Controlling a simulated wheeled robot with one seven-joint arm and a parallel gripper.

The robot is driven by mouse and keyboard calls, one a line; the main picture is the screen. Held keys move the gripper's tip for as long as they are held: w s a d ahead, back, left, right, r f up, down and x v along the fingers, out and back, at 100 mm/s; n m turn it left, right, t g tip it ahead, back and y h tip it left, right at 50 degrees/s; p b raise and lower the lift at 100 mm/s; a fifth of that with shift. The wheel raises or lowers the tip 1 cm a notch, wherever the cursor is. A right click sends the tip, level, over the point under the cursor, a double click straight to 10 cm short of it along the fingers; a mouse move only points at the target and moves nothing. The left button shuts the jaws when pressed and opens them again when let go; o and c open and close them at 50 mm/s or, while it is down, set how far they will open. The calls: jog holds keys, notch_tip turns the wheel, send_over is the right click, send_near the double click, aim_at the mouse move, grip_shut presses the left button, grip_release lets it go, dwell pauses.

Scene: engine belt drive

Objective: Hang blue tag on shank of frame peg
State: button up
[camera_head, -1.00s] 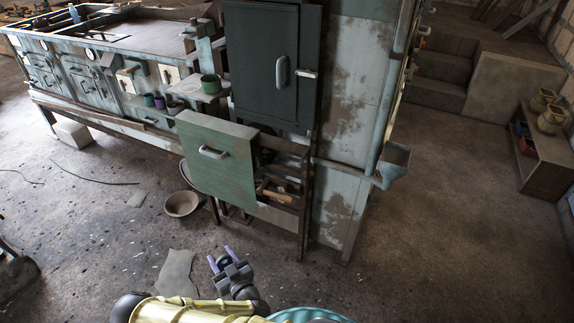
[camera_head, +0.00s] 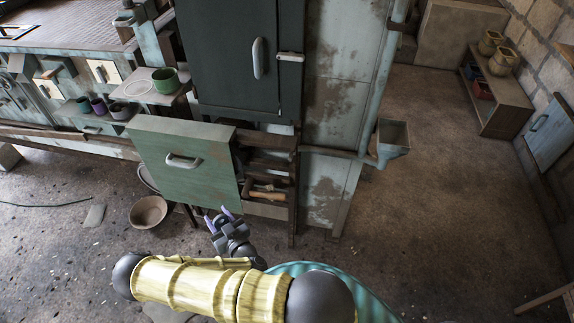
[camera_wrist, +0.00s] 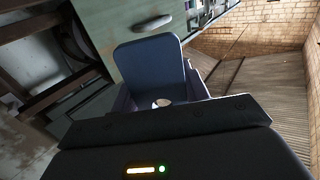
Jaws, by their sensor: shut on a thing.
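My gripper (camera_head: 225,213) is low in front of the green drawer in the head view, with its purple fingers pointing up. In the wrist view, my gripper (camera_wrist: 165,100) is shut on the blue tag (camera_wrist: 152,62), a flat dark-blue plate with rounded corners. A pale round spot shows near its lower edge, between the fingers; I cannot tell if it is a hole. The tag is too small to make out in the head view. I cannot pick out the frame peg in either view.
The pulled-out green drawer (camera_head: 183,158) stands close above my gripper, under a dark cabinet door (camera_head: 228,60). A bowl (camera_head: 149,212) lies on the floor to the left. A funnel-like hopper (camera_head: 393,136) juts out at the right. The floor on the right (camera_head: 440,200) is clear.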

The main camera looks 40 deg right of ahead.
jog(key=shift+w, duration=0.1)
jog(key=d+r+m+g+h+b, duration=0.1)
jog(key=d+m+g+h+b, duration=0.2)
jog(key=d, duration=1)
jog(key=d+r+m+g+h+b, duration=0.1)
jog(key=d+m+g+h+b, duration=0.2)
jog(key=d+m+h, duration=0.4)
jog(key=d+h+b, duration=0.1)
jog(key=d+h, duration=0.2)
jog(key=d, duration=0.4)
jog(key=shift+d+h, duration=0.15)
jog(key=shift+h, duration=0.25)
jog(key=shift+w, duration=0.1)
